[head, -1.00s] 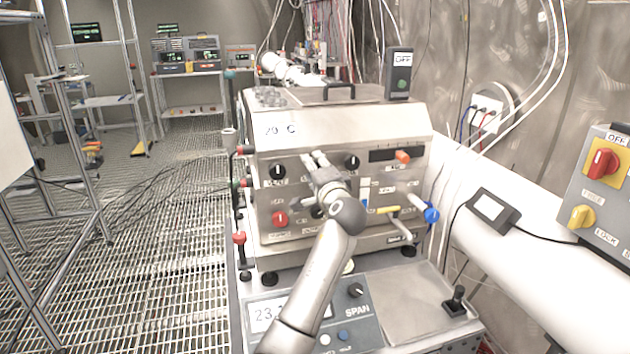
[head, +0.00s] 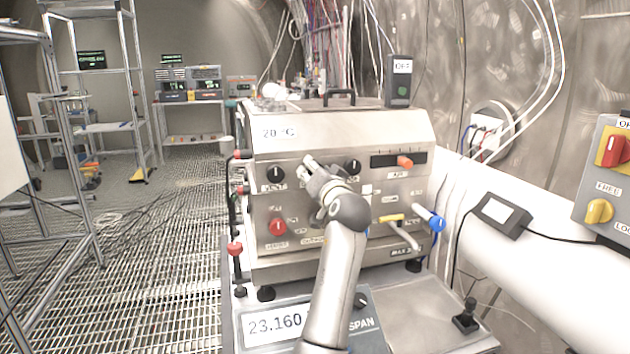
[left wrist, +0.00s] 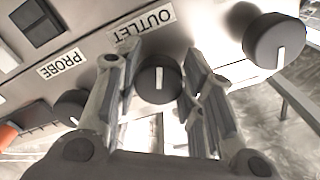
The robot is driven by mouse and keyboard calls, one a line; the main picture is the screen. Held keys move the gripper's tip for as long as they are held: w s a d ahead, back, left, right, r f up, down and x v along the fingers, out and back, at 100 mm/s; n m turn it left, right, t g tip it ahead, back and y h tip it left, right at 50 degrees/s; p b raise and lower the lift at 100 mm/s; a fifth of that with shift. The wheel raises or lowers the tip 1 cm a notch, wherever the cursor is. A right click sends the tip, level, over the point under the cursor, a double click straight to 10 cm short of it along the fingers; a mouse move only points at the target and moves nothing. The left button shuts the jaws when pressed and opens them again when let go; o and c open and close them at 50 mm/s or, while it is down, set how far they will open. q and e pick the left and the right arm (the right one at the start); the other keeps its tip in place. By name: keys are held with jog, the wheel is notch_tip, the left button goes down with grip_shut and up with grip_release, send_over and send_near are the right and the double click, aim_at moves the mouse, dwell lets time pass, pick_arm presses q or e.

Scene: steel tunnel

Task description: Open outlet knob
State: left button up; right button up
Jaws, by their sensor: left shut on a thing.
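The outlet knob (left wrist: 158,86) is a dark round knob with a white pointer line. In the left wrist view it sits beside the OUTLET label (left wrist: 143,24), which shows upside down. The pointer line runs roughly up and down in that picture. My left gripper (left wrist: 160,72) has one finger on each side of the knob and is shut on it. In the head view my left gripper (head: 316,174) is at the front panel of the steel machine (head: 340,130), and it and the arm hide part of the panel. My right gripper is not in view.
A small joystick (head: 466,316) stands at lower right. A grating floor (head: 150,260) lies open to the left.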

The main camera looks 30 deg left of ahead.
pick_arm(q)
jog(key=shift+f+n, duration=0.15)
jog(key=shift+n, duration=0.15)
dwell(0.4)
jog(key=o, duration=1)
jog(key=shift+o, duration=0.2)
jog(key=v, duration=1.2)
